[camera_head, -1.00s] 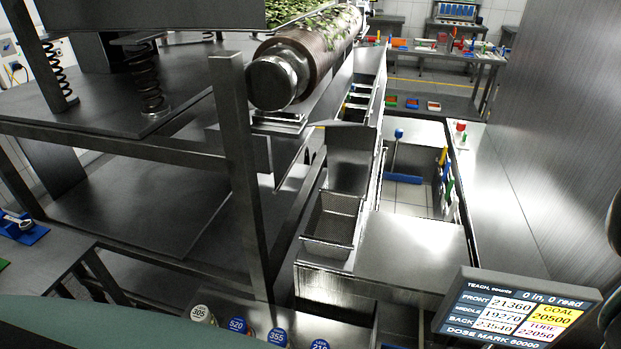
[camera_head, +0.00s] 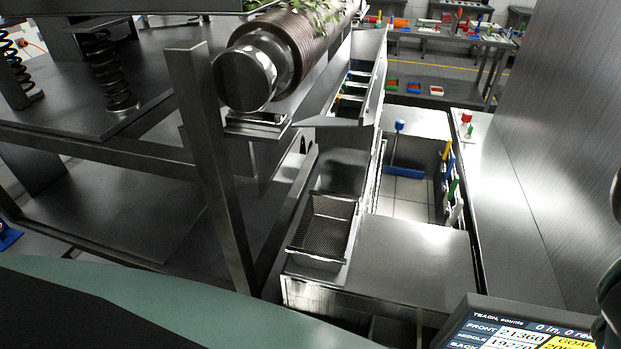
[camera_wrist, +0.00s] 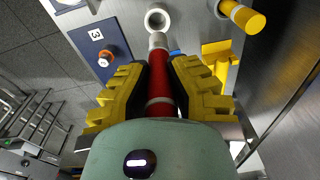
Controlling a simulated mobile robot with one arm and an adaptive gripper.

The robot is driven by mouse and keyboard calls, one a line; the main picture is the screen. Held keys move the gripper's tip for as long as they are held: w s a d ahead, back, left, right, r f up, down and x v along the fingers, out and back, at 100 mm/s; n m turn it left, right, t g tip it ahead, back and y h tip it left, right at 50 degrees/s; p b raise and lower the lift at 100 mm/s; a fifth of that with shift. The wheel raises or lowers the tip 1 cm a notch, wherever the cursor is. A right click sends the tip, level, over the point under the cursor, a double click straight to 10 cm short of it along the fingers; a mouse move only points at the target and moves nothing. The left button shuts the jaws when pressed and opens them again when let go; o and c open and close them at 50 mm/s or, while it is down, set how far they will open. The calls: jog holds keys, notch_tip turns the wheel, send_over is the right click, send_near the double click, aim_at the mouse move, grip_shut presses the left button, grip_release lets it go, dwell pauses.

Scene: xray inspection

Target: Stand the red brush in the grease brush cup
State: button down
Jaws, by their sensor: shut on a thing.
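In the wrist view my gripper (camera_wrist: 162,78) has its yellow ribbed fingers closed on the sides of the red brush (camera_wrist: 160,88). The brush has a red shaft with a white band near the palm and a white end pointing away from me. A white round hollow opening (camera_wrist: 158,20) lies just beyond that end, possibly the grease brush cup. I cannot tell whether the two touch. My gripper and the brush do not show clearly in the head view.
In the wrist view a blue plate marked 3 (camera_wrist: 84,45) with an orange knob is at left. A yellow cylinder (camera_wrist: 243,17) and a yellow block (camera_wrist: 217,60) are at right. The head view shows a mesh basket (camera_head: 322,225), a steel ledge (camera_head: 485,190) and a display (camera_head: 520,330).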

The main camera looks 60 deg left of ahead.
jog(key=shift+f+b, duration=1.9)
jog(key=shift+f, duration=0.9)
jog(key=shift+f+b, duration=2)
jog(key=shift+f, duration=0.55)
jog(key=c, duration=1)
grip_release()
jog(key=shift+r, duration=0.15)
jog(key=r, duration=0.9)
jog(key=shift+s+a+r, duration=0.15)
jog(key=shift+s+r, duration=0.1)
jog(key=shift+r, duration=0.1)
jog(key=shift+a+r, duration=0.15)
jog(key=shift+r, duration=0.85)
